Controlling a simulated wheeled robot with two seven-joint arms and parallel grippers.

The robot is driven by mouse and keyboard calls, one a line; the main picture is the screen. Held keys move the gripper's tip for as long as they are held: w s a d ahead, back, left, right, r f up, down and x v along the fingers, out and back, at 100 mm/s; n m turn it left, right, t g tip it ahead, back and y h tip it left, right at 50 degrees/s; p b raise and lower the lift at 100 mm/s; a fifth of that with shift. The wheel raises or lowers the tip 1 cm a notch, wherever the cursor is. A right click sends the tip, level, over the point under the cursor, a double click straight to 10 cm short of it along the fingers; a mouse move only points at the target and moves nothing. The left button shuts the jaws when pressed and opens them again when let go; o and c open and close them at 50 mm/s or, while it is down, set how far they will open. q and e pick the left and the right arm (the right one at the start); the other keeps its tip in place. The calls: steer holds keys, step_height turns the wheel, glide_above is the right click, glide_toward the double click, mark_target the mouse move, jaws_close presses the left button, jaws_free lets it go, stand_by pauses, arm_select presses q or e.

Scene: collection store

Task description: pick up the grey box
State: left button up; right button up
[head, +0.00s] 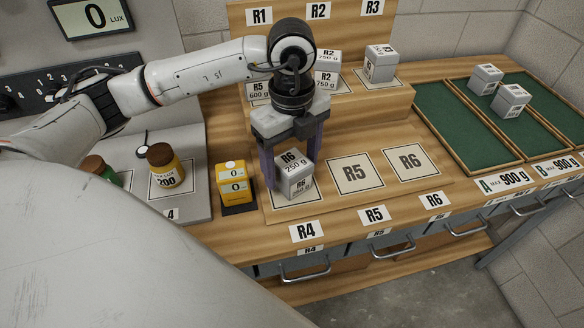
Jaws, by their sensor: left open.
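A grey box (296,183) labelled R6, 250 g, stands on the R4 square at the front of the stepped wooden stand. My left gripper (289,168) points down over it. Its two purple fingers are open, one on the left of the box and one behind its right side. The frame does not show whether the fingers touch the box. My right gripper is not in view.
The R5 square (355,173) and R6 square (411,161) are bare. More grey boxes stand on the upper step, such as one under R3 (380,64). Green trays (461,135) hold two grey boxes at right. A yellow device (231,184) stands close left.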

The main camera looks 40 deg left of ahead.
arm_select(q)
steer(key=shift+f, duration=0.2)
steer(key=shift+r, duration=0.1)
steer(key=c, duration=1.3)
